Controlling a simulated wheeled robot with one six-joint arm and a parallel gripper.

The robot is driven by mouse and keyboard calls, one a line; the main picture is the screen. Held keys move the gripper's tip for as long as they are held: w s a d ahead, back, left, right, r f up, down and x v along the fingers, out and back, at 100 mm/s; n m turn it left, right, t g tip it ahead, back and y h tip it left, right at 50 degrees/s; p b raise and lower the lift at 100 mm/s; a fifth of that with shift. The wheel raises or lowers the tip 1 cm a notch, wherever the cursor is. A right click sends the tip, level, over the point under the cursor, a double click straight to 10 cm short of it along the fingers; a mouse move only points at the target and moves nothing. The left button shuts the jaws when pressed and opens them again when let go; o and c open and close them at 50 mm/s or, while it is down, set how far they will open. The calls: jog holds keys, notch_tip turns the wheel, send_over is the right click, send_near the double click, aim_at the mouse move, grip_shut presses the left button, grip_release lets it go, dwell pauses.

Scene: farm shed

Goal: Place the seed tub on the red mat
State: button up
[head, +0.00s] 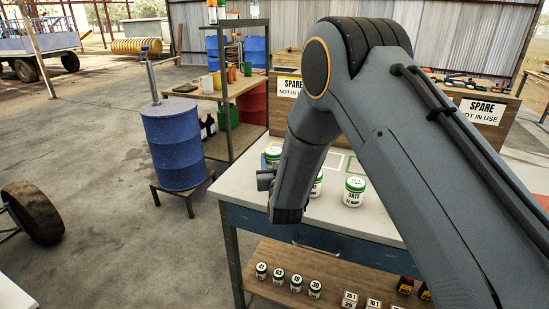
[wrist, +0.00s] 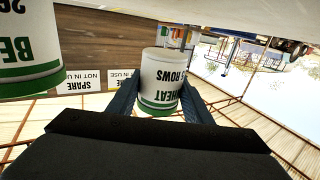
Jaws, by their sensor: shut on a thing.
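In the wrist view, my gripper (wrist: 160,92) is shut on a white seed tub (wrist: 162,70) with a green band, lettered WHEAT and ROWS. The picture is upside down there, and one finger lies on each side of the tub. A second white and green tub (wrist: 27,45), lettered BE, stands close on the left. I cannot make out the red mat in either view.
Small numbered tubs (head: 279,275) stand on the lower shelf. A blue drum (head: 173,145) stands left of the bench.

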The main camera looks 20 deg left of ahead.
jog(key=shift+f+b, duration=0.95)
jog(key=shift+f, duration=1.4)
jog(key=shift+f, duration=0.1)
jog(key=shift+f, duration=0.15)
jog(key=o, duration=1.1)
